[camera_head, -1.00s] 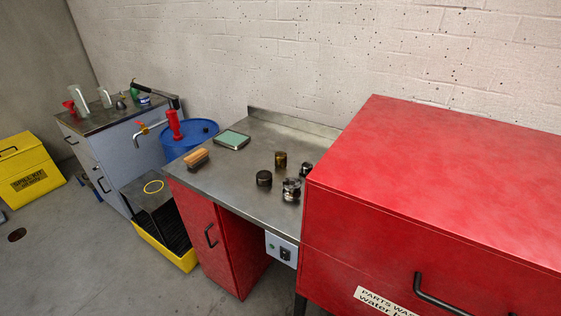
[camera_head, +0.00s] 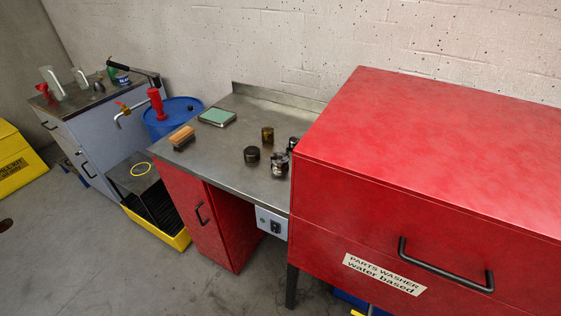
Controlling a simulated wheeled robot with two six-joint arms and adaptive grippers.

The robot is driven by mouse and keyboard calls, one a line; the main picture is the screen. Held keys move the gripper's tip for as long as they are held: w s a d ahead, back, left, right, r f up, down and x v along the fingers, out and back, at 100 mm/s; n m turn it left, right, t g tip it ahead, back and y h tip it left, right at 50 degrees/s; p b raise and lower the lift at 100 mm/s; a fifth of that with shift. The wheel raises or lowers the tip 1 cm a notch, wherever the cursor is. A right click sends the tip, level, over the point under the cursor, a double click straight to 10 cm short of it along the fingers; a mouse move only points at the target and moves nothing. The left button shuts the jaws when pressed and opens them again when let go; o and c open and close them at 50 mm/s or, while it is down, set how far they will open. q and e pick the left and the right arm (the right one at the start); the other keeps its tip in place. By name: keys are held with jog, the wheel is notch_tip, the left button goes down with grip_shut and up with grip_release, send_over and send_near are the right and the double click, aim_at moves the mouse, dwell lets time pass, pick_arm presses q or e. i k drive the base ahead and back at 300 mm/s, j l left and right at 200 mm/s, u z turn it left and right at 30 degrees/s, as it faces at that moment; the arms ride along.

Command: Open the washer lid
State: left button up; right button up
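The red parts washer (camera_head: 335,220) stands at the right, nearest to me. Its red lid (camera_head: 440,130) is shut, with a flat top and a seam along the front. A black bar handle (camera_head: 445,268) is on the front face, beside a white label (camera_head: 384,274) reading "PARTS WASHER water based". Neither of my grippers shows in the head view.
A steel-topped bench (camera_head: 222,155) with a brush (camera_head: 182,136), a green-topped square item (camera_head: 217,117) and several small dark metal parts adjoins the washer's left. A blue drum (camera_head: 172,122) and yellow tray (camera_head: 150,226) stand farther left. Grey floor lies open in front.

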aim_at(457, 183)
jog(key=l+z, duration=0.1)
jog(key=z, duration=1.4)
jog(key=k+l, duration=0.05)
jog(key=l, duration=0.05)
